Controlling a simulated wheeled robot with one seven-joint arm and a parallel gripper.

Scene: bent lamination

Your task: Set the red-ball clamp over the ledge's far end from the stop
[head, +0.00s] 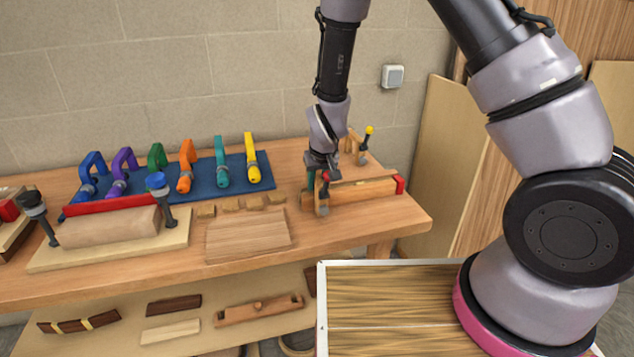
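The ledge (365,192) is a light wooden bar on the right of the workbench, with a red stop (400,184) at its right end. The red-ball clamp (324,177) is at the ledge's left end, away from the stop. Its wooden body hangs down the front there, with a grey foot low down. My gripper (321,166) is right above the clamp, pointing down at its red part. The fingers are small and partly hidden, so I cannot tell whether they are closed on the clamp or whether the clamp rests on the ledge.
A yellow-ball clamp (366,143) stands behind the ledge. Several coloured clamps lie on a blue mat (203,172) to the left. A clamped wooden block (108,228) sits on a pale board at the left front. A flat wooden board (248,236) lies between.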

